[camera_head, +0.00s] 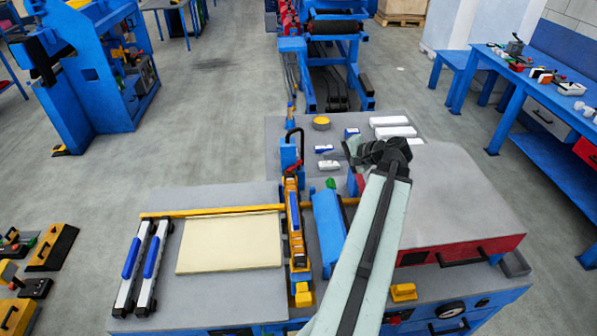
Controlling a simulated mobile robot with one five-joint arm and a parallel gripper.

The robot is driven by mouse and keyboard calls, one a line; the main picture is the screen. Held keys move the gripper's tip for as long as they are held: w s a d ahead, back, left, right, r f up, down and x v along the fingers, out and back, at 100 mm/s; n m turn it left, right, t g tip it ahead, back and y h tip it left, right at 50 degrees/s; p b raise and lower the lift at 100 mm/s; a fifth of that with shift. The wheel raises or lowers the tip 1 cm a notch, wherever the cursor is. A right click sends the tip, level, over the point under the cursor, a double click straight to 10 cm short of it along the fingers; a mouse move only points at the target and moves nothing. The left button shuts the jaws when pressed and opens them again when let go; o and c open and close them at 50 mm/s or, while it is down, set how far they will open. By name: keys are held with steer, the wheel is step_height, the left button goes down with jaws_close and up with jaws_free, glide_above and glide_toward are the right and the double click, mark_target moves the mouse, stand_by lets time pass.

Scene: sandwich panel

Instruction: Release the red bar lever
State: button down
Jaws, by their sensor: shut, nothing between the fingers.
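My pale green arm reaches up from the bottom edge over the workbench. My gripper (354,150), small and grey-green beyond the dark wrist, is shut and empty above the bench's back part. A small red patch (361,183) shows just below it, partly hidden by my arm; I cannot tell whether it is the red bar lever.
The grey bench (215,312) holds a cream panel (230,243), two black and white rails (140,268), a blue block (328,230) and a grey-topped red box (455,200). White blocks (390,122) lie at the back. A blue table (520,85) stands right.

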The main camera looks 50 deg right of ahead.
step_height(320, 180, down, 9)
steer(key=b, duration=0.7)
steer(key=shift+r+b, duration=0.2)
steer(key=shift+b, duration=0.15)
steer(key=shift+w, duration=0.1)
steer(key=b, duration=0.6)
glide_toward(293, 170)
step_height(293, 170, down, 4)
steer(key=w, duration=0.2)
steer(key=shift+w+a+r+p, duration=0.1)
steer(key=shift+w+r+p, duration=0.15)
steer(key=shift+w, duration=0.6)
steer(key=shift+w+r+p, duration=0.2)
steer(key=shift+w+p, duration=0.05)
steer(key=shift+w, duration=0.6)
